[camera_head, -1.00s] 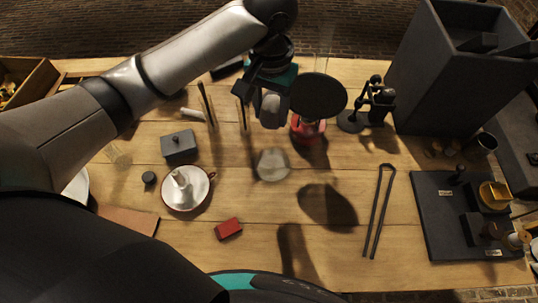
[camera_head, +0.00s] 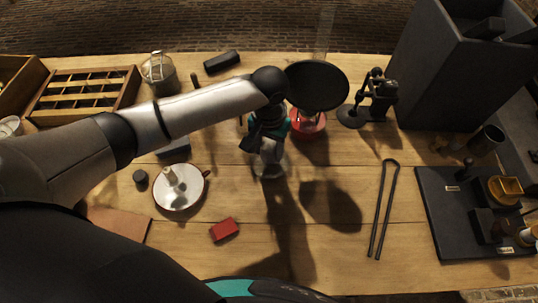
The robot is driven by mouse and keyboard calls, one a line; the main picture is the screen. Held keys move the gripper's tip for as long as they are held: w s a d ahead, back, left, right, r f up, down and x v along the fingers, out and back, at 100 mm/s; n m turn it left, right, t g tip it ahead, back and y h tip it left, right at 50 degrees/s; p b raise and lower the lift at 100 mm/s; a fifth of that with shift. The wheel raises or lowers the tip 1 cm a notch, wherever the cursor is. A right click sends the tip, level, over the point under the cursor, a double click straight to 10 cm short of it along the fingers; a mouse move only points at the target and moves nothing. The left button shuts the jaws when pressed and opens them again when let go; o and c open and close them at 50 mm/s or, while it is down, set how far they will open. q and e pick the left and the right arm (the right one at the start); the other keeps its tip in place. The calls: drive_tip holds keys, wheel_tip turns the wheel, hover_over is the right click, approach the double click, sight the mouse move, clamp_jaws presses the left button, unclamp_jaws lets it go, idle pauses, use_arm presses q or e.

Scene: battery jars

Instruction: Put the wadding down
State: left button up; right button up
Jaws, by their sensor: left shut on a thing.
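My left gripper (camera_head: 265,147) reaches in from the left and is shut on a pale grey lump, seemingly the wadding (camera_head: 268,154). It is largely hidden by the fingers. The gripper is over a round, clear glass jar (camera_head: 274,170) near the middle of the table. The arm and gripper cover much of the jar. I cannot tell whether the wadding is inside it or just above it. My right gripper is not in view.
A red-based stand with a black disc (camera_head: 317,86) is just behind the gripper. A white enamel dish (camera_head: 181,189), a red block (camera_head: 224,229) and black tongs (camera_head: 384,210) lie around. A black board (camera_head: 440,225) is at right. The front middle table is clear.

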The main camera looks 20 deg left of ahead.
sight(269, 146)
use_arm(q)
wheel_tip(269, 146, down, 3)
drive_tip(key=shift+r+b, duration=0.15)
drive_tip(key=shift+b, duration=0.2)
drive_tip(key=o, duration=1.2)
wheel_tip(269, 146, up, 12)
drive_tip(key=p, duration=0.3)
